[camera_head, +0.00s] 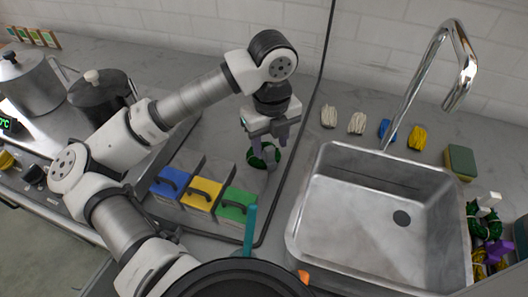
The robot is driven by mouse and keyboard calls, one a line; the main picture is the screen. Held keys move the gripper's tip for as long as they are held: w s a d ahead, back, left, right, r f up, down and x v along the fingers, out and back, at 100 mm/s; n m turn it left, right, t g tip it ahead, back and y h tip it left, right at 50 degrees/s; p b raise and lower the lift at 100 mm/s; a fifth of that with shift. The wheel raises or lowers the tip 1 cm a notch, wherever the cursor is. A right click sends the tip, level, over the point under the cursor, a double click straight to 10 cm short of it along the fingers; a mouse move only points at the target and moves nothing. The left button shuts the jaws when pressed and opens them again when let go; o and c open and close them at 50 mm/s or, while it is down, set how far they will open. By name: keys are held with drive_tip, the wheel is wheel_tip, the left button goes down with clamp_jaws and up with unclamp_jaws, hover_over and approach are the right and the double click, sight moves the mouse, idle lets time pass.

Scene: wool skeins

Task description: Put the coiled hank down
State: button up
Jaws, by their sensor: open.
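My gripper (268,140) points down over the counter left of the sink, with its jaws open. A green coiled hank (265,157) is directly below it, around and between the fingertips. The hank looks to be at counter level, but the fingers partly cover it and I cannot tell whether they touch it. More hanks lie in a row behind the sink: two cream hanks (328,117) (357,123), a blue hank (386,130) and a yellow hank (417,138).
Blue (170,183), yellow (201,194) and green (236,205) handled blocks stand left of the sink (310,215). A tall faucet (467,65) rises behind it. A sponge (460,161) and dark green bundles (483,222) are at right. Pots (100,95) stand at left.

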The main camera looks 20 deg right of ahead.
sight(269, 148)
drive_tip(key=shift+w+f, duration=0.1)
drive_tip(key=shift+f, duration=1.7)
clamp_jaws()
drive_tip(key=shift+r, duration=0.1)
